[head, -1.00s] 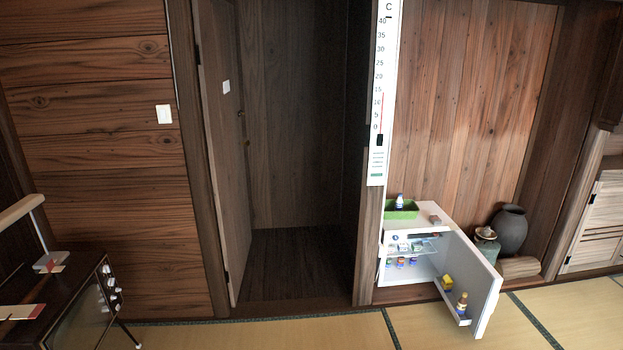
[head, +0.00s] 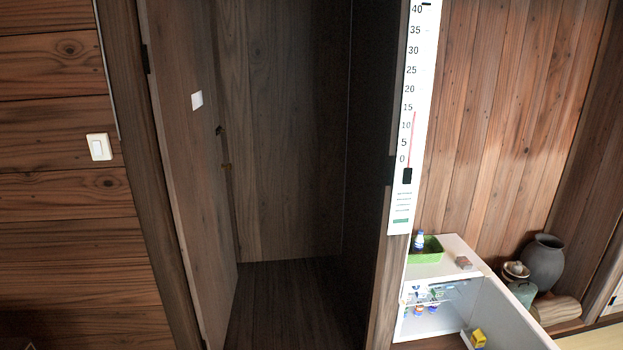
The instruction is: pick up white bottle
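A small white bottle with blue parts (head: 419,240) stands in a green tray (head: 432,254) on top of a small white cabinet (head: 452,262) at the lower right. The cabinet's door (head: 508,318) is open toward me and to the right. Inside, several small bottles and boxes (head: 425,300) sit on and below a clear shelf; some look white, but they are too small to tell apart. Neither of my grippers is in view.
A yellow item (head: 478,338) sits in the door shelf. A dark vase (head: 543,262) and a greenish jar (head: 522,290) stand right of the cabinet. A dark doorway with an open wooden door (head: 190,170) is left of centre.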

